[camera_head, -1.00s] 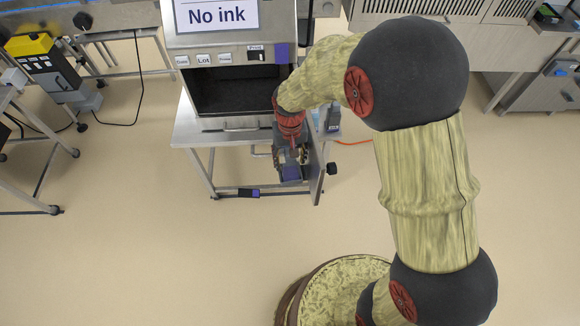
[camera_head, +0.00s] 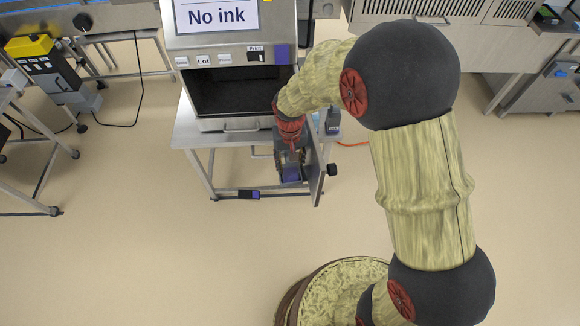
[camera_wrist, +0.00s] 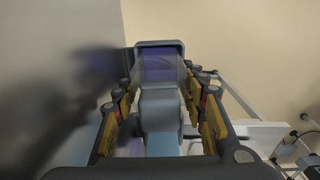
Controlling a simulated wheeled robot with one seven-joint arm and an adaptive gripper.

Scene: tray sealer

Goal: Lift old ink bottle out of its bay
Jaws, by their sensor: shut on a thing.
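My gripper (camera_head: 290,156) hangs down at the open bay on the right side of the sealer, beside its open door. In the wrist view my gripper (camera_wrist: 163,95) has its two fingers on either side of a grey bottle-like piece (camera_wrist: 160,106), taken as the old ink bottle, and is shut on it. Past it shows a grey-rimmed part with a purple face (camera_wrist: 160,68); the purple also shows in the head view below my gripper. I cannot tell whether this is the bay or the bottle's end. The arm and fingers hide much of the bottle.
The sealer's display (camera_head: 216,16) reads "No ink". The open door (camera_head: 317,177) with a black knob (camera_head: 332,169) stands close to the right of my gripper. A dark grey bottle (camera_head: 332,121) stands on the table right of the arm. The floor in front is clear.

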